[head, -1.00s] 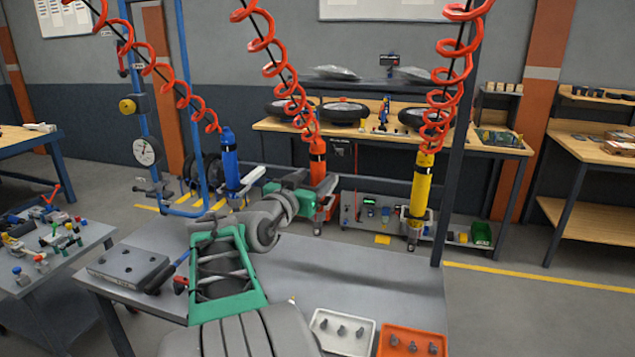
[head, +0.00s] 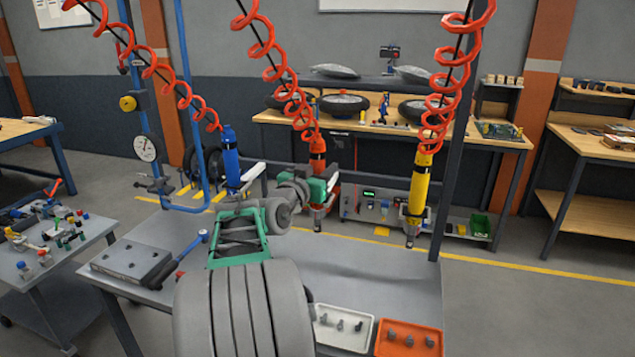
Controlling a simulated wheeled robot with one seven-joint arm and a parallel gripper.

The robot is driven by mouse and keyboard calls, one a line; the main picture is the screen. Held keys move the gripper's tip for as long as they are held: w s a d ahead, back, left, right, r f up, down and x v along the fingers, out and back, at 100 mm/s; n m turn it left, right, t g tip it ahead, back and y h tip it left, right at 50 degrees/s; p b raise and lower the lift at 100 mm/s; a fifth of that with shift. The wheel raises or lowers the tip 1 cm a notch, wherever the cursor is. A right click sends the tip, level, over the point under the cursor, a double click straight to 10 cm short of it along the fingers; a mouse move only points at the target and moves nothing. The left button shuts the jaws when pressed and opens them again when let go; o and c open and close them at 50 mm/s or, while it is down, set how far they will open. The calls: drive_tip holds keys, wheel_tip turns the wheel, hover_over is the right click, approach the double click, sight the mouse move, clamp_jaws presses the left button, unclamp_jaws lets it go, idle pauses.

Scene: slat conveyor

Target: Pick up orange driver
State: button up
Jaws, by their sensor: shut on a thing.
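The orange driver (head: 318,146) hangs upright from the middle red coiled hose, above the far edge of the grey worktable (head: 375,285). My gripper (head: 326,182), grey with green parts, reaches it from the left and is shut on its body below the orange top. The gripper hides part of the driver's middle. The driver's dark lower end shows below the jaws. A blue driver (head: 230,152) hangs to the left and a yellow driver (head: 420,182) to the right, both apart from my gripper.
A white tray (head: 316,338) and an orange tray (head: 380,349) with grey bolts stand at the table's front right. A grey block (head: 130,262) lies at its left. A dark post (head: 450,150) stands right of the yellow driver. Red coiled hoses (head: 262,40) hang overhead.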

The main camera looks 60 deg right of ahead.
clamp_jaws()
drive_tip(key=shift+r, duration=0.1)
idle(0.3)
drive_tip(key=shift+r, duration=0.15)
